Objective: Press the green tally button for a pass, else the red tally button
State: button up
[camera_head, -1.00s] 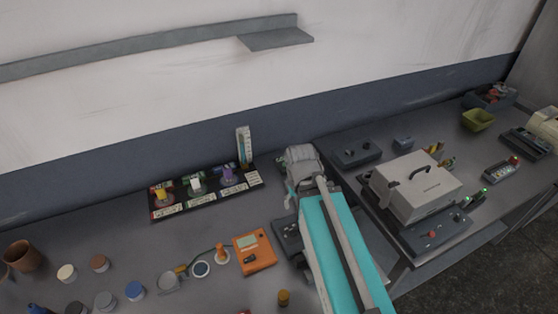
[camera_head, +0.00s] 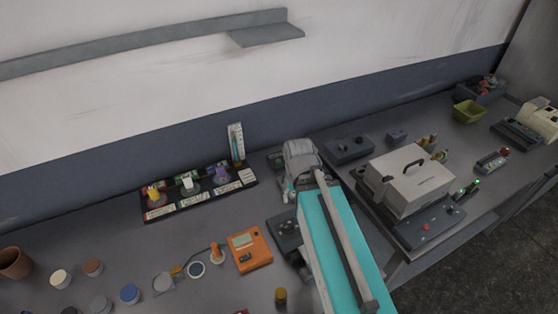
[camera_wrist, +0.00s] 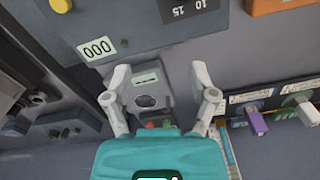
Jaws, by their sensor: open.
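My gripper (camera_wrist: 160,75) is open and empty in the wrist view. Its two pale fingers stand on either side of a small grey device (camera_wrist: 150,78) with a label and a round dark opening. A small red button (camera_wrist: 152,125) and a small green button (camera_wrist: 168,123) show on its near side, close to the teal gripper body, which partly covers that area. I cannot tell any contact. A grey panel (camera_wrist: 130,28) reading "000" lies just beyond the fingers. In the head view my gripper (camera_head: 287,192) is partly hidden by my wrist, and these buttons do not show.
A black tray (camera_head: 200,199) with colored clips and labels is left of my arm. An orange meter (camera_head: 249,250) lies in front. A grey lidded machine (camera_head: 409,181) stands on the right table. Several small pots are at front left.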

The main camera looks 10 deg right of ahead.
grip_shut()
jog(key=shift+d, duration=0.1)
dwell(1.2)
